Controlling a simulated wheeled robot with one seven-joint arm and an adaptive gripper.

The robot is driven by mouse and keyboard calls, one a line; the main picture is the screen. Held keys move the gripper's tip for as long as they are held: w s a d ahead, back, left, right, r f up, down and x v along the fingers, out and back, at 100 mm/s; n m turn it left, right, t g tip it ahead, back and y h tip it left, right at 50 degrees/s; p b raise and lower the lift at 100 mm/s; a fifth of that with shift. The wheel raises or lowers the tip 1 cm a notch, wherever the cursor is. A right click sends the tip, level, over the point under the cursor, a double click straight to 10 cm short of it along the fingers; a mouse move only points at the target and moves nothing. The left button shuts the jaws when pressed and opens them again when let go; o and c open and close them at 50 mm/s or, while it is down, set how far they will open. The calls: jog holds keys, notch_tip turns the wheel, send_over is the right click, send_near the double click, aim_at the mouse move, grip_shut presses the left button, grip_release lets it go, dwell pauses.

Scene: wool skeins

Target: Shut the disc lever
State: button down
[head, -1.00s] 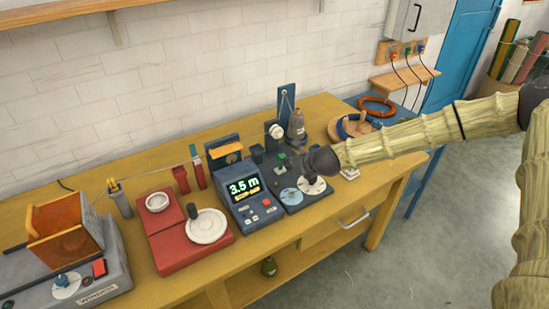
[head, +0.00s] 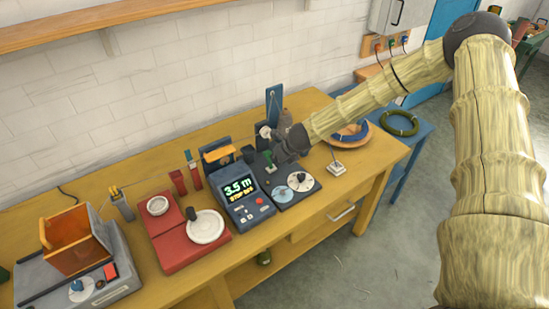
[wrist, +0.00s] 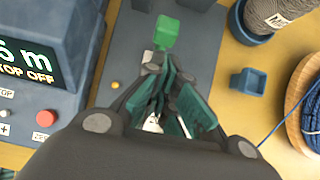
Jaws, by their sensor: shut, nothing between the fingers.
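A lever with a green block-shaped top (head: 268,156) stands on the dark base plate (head: 308,196) right of the counter box. In the wrist view the green top (wrist: 166,32) sits ahead of my fingers, with a pale piece just below it. My gripper (head: 279,157) is low over the dark plate, beside the green top. In the wrist view my gripper (wrist: 167,88) is shut with nothing held. A gap seems to show between its fingertips and the green top; I cannot tell whether they touch. The fingers hide part of the plate.
The counter box (head: 243,197) reads 3.5 m and STOP OFF. Blue and white dials (head: 300,181) sit at the plate's front. A grey yarn cone (wrist: 275,12), a small blue cup (wrist: 248,83) and a wooden bowl (wrist: 312,100) stand to the right. A red scale (head: 180,252) stands left.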

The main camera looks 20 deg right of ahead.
jog(key=shift+r, duration=0.2)
jog(key=shift+r+p, duration=0.5)
jog(key=shift+r, duration=0.15)
jog(key=b+v, duration=0.1)
jog(key=v, duration=1.2)
dwell(0.4)
dwell(0.4)
